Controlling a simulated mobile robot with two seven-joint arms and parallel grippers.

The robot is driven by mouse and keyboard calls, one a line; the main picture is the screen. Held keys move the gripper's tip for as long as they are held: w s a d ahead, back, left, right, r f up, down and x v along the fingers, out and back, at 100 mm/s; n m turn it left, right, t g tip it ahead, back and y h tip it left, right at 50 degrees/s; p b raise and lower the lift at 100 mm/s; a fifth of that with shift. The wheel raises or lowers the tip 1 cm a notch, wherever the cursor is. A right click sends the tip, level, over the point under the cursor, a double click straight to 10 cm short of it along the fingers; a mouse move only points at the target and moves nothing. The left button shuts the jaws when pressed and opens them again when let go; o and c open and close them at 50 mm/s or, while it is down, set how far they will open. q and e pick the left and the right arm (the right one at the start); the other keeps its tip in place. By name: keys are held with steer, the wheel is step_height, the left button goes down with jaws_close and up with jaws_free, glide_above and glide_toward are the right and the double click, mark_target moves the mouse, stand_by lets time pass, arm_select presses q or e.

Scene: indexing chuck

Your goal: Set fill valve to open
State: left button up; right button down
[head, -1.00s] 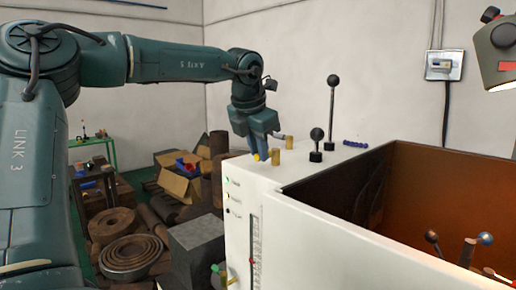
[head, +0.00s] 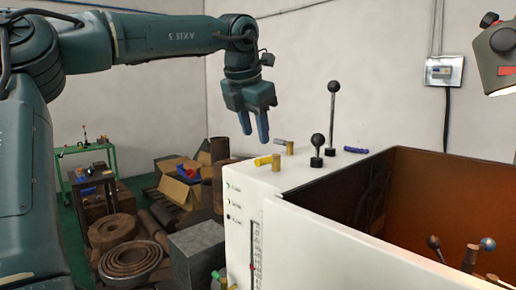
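The white machine cabinet (head: 262,185) carries several small controls on its top left corner. A yellow handle (head: 263,160) sits beside a short brass post (head: 276,162). Behind it, a grey handle (head: 280,141) lies beside another brass post (head: 290,148). A blue handle (head: 356,150) lies farther right. No readable label shows which one is the fill valve. My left gripper (head: 254,126) hangs above and behind the yellow handle, fingers down and apart, empty, touching nothing. My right gripper is out of view.
Two black-knobbed levers (head: 317,150) (head: 333,115) stand upright on the cabinet top. An open rust-brown bin (head: 420,190) fills the right. A lamp head (head: 500,50) hangs at upper right. Boxes (head: 180,186) and metal stock (head: 130,260) lie on the floor at left.

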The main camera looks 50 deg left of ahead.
arm_select(q)
steer(key=v, duration=0.6)
steer(key=shift+r, duration=0.1)
stand_by(0.4)
